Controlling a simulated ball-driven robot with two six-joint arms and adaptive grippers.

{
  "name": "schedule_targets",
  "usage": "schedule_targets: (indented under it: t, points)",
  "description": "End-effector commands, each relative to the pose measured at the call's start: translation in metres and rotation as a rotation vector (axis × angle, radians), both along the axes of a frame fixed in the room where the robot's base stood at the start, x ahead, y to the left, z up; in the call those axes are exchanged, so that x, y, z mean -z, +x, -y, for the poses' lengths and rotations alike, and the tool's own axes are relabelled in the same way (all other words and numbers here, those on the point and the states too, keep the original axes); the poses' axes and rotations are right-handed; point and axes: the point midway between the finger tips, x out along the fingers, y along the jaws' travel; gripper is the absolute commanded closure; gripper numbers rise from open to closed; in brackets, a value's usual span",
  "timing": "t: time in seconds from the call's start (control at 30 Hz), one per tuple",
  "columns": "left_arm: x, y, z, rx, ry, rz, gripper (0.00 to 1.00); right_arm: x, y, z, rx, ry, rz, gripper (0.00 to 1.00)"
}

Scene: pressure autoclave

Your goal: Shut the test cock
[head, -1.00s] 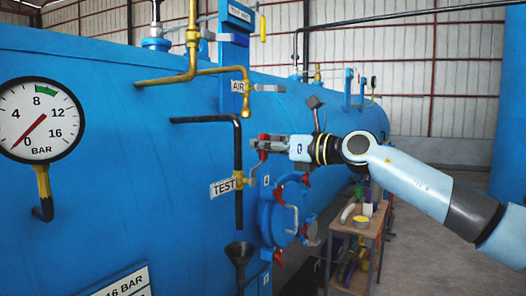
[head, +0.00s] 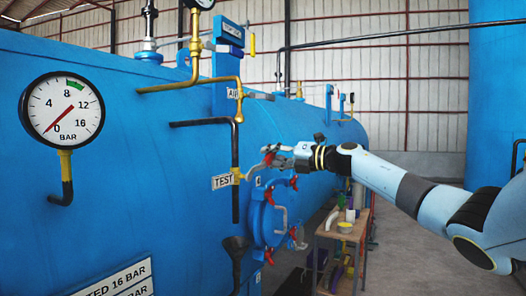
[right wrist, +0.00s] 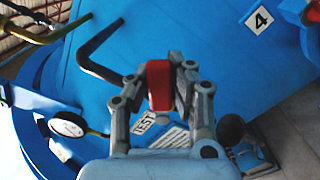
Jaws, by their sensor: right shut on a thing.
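The test cock (head: 237,176) is a small brass valve on the dark vertical pipe (head: 235,150), beside the white TEST label (head: 222,181). Its bent grey lever slopes up to the right and ends in a red handle (head: 268,158). My right gripper (head: 273,155) is shut on this handle. In the right wrist view the red handle (right wrist: 159,86) sits between both fingers of the gripper (right wrist: 160,80), and the cock's body is hidden. My left gripper is not in view.
The blue autoclave (head: 190,80) fills the left and middle. A pressure gauge (head: 62,109) has its needle near 0. A funnel (head: 236,250) stands below the pipe. A round hatch with red handles (head: 270,220) and a small cart (head: 340,235) are close below my right arm.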

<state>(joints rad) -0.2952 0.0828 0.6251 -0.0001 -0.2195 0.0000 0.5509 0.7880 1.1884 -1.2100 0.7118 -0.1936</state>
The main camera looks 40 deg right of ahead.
Motion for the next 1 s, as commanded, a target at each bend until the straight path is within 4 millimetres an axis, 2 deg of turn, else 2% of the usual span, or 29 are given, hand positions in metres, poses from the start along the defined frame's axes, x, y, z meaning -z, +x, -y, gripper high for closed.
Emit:
schedule_targets:
  t: [0.5,1.0]
  points:
    - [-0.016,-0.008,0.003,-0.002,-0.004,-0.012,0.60,0.036,0.006,0.014,0.002,0.406,-0.169,1.00]
    - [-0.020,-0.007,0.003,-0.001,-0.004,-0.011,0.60,0.053,0.006,0.015,0.002,0.566,-0.235,1.00]
